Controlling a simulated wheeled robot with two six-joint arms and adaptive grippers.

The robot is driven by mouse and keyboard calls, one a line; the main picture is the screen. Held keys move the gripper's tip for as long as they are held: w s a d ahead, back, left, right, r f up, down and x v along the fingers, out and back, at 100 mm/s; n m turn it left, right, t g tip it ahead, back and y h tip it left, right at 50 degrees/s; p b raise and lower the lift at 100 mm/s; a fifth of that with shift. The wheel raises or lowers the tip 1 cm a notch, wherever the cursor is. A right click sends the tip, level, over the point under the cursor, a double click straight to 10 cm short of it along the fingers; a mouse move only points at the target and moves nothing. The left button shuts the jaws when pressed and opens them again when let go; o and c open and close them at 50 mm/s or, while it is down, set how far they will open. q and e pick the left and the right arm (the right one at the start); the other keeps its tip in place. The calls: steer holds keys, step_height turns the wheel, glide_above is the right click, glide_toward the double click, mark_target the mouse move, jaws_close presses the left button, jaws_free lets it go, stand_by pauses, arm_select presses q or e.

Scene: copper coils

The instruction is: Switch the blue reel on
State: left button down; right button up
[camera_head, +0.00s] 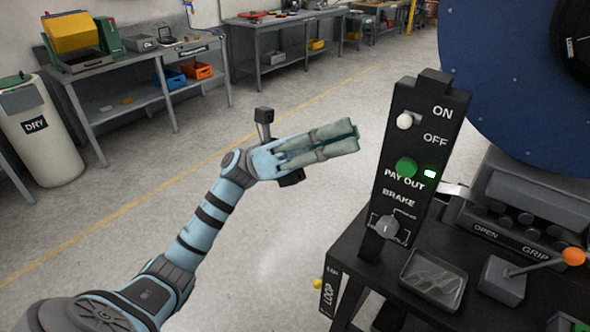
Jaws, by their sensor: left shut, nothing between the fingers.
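The blue reel (510,75) is a large disc at the upper right. In front of it a black control panel (385,165) stands upright, lettered ON, OFF, PAY OUT and BRAKE. A white-tipped switch (405,120) sits near its top, beside the ON and OFF words; I cannot tell which position it is in. Below it are a green button (406,168), a small lit green lamp (430,174) and a grey brake knob (385,228). My left gripper (350,136) is shut and empty, left of the panel, fingertips pointing right towards it and apart from it in the picture. My right gripper is out of view.
A dark stand (350,262) below the panel carries a clear-topped tray (433,281) and a lever with an orange knob (573,256). Workbenches (130,72) and a white DRY bin (42,135) stand at the back left. The floor between is clear.

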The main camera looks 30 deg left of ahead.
arm_select(q)
steer(key=b+v, duration=0.2)
steer(key=v, duration=0.7)
steer(key=shift+s, duration=0.15)
steer(key=shift+a+r, duration=0.1)
steer(key=shift+r, duration=0.05)
